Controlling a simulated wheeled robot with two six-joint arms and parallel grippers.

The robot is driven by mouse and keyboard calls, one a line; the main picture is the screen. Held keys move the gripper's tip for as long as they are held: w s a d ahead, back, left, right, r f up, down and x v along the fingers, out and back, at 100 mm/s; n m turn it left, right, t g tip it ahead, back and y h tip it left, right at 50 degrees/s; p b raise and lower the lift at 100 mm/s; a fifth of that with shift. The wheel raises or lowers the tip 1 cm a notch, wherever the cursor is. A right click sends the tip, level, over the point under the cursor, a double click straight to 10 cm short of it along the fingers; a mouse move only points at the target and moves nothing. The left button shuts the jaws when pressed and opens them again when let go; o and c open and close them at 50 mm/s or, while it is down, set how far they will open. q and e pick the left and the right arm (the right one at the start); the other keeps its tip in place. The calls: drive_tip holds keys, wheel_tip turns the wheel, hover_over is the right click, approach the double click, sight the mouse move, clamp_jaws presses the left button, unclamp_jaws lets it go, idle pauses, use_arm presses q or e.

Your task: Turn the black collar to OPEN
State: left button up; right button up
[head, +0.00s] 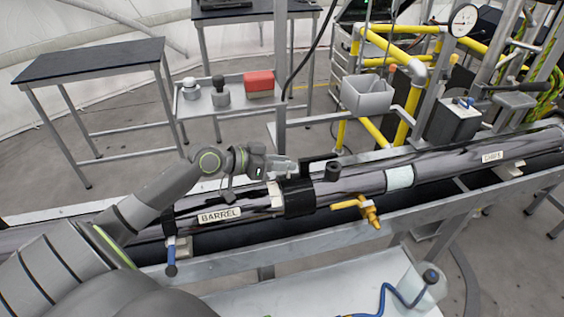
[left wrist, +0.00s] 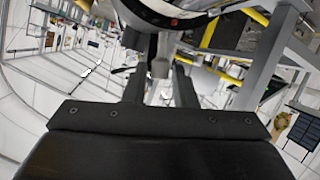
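The black collar (head: 298,198) sits around the shiny metal tube, just right of the BARREL label (head: 219,215). A black bar and knob (head: 332,171) stand at its upper right. No OPEN mark is readable. My left gripper (head: 288,168) is just above and behind the collar, pointing right; contact cannot be told. In the left wrist view, its two dark fingers (left wrist: 159,88) are apart, with no clear object clamped between them. A grey cylindrical part shows beyond the fingertips. My right gripper is not in view.
The tube (head: 450,163) lies along a grey frame, with a yellow valve (head: 362,208) right of the collar. Behind are a grey bin (head: 368,96), yellow pipes and a pressure gauge (head: 463,20). A low shelf holds a red box (head: 259,83). A blue hose lies in front.

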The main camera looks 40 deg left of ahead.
sight(286, 187)
use_arm(q)
clamp_jaws()
